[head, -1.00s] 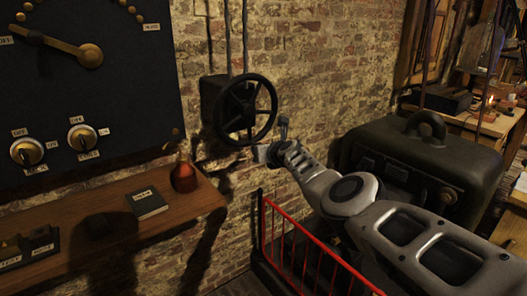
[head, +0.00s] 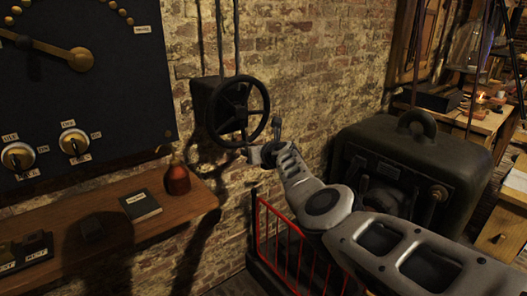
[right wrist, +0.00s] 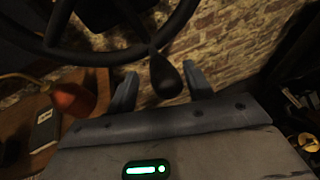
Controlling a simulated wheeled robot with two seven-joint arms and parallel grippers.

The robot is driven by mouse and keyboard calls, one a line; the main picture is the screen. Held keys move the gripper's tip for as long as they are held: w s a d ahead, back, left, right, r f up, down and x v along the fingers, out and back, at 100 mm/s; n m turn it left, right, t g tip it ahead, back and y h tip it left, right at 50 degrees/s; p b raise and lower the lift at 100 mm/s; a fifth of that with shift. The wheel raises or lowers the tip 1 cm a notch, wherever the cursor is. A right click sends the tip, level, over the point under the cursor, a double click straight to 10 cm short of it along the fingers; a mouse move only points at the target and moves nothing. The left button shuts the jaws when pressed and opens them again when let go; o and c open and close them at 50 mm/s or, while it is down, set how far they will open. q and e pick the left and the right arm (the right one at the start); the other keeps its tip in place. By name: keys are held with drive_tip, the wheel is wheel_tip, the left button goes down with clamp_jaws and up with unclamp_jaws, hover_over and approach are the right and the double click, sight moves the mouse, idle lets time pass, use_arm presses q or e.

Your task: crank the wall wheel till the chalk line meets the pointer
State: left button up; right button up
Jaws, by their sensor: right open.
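The wall wheel (head: 262,95) is a dark spoked handwheel on a box fixed to the brick wall. In the right wrist view its rim (right wrist: 88,57) crosses the top, and a dark knob handle (right wrist: 165,76) hangs from it. My right gripper (right wrist: 162,86) is open, with a fingertip on each side of the knob; I cannot tell whether either touches it. In the head view this gripper (head: 262,148) is at the wheel's lower right. I cannot make out a chalk line or a pointer on the wheel. My left gripper is not in view.
A black panel (head: 100,110) with a dial and knobs hangs at left. A red railing (head: 290,245) and a dark bulky machine (head: 440,150) stand at right.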

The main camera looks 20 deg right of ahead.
drive_tip(key=p+v, duration=0.2)
drive_tip(key=v, duration=0.4)
drive_tip(key=shift+s+p, duration=0.3)
drive_tip(key=shift+s, duration=0.05)
idle(0.5)
